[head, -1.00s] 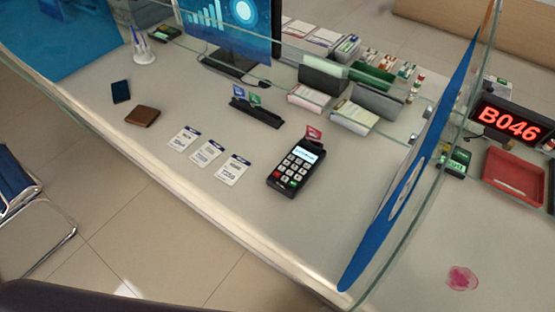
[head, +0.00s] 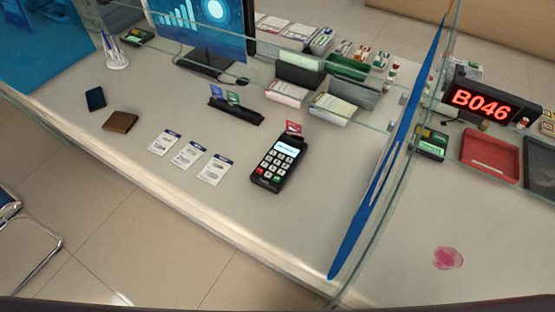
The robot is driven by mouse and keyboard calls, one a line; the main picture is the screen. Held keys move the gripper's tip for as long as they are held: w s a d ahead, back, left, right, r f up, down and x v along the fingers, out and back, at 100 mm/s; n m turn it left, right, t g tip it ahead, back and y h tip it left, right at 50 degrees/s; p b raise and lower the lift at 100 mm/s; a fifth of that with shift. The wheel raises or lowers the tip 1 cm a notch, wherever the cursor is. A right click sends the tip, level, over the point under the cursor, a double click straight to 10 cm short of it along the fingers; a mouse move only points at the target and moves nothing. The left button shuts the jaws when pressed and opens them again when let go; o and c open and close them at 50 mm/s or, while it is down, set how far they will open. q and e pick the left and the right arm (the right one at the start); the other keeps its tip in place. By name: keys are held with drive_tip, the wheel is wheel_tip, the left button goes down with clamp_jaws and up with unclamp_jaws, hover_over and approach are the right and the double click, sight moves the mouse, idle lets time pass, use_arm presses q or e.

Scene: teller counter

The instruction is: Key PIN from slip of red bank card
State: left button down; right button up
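A black card terminal (head: 279,164) with a lit screen and keypad lies on the counter. A red bank card (head: 293,127) stands in the slot at its far end. Three white paper slips lie in a row to its left: a left slip (head: 164,143), a middle slip (head: 188,154) and a right slip (head: 215,169). Their print is too small to read. A black card holder (head: 236,110) behind the slips holds a blue card (head: 216,91) and a green card (head: 233,98). Neither gripper is in view.
A glass screen with a blue panel (head: 385,165) stands right of the terminal. A brown wallet (head: 120,121) and dark phone (head: 96,99) lie at left. Paper trays (head: 335,108) and a monitor (head: 203,30) stand behind. Counter in front of the slips is clear.

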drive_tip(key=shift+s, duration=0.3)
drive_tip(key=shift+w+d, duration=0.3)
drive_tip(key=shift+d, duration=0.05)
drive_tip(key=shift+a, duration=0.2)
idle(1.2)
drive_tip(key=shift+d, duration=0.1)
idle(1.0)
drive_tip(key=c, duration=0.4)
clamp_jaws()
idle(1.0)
